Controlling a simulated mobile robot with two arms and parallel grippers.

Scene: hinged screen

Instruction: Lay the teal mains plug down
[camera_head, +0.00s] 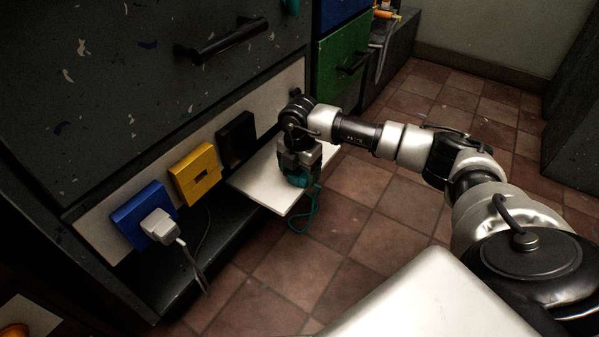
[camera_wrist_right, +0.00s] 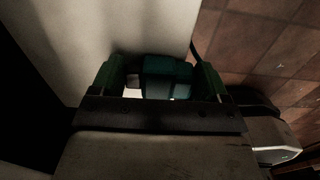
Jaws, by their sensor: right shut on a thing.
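The teal mains plug (camera_head: 299,180) is between the fingers of my right gripper (camera_head: 299,167), low over the white shelf (camera_head: 256,181). The gripper points down and is shut on the plug. A teal cord hangs from the plug past the shelf's edge. In the right wrist view, the plug (camera_wrist_right: 167,78) sits between the two fingers of the right gripper (camera_wrist_right: 160,80), with the white shelf (camera_wrist_right: 130,25) behind it. I cannot tell whether the plug touches the shelf. My left gripper is not in view.
Left of the shelf is a panel with a blue socket (camera_head: 133,218) holding a white plug (camera_head: 159,226), a yellow socket (camera_head: 195,173) and a black socket (camera_head: 236,139). A dark drawer handle (camera_head: 222,42) juts out above. Tiled floor (camera_head: 350,230) lies open to the right.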

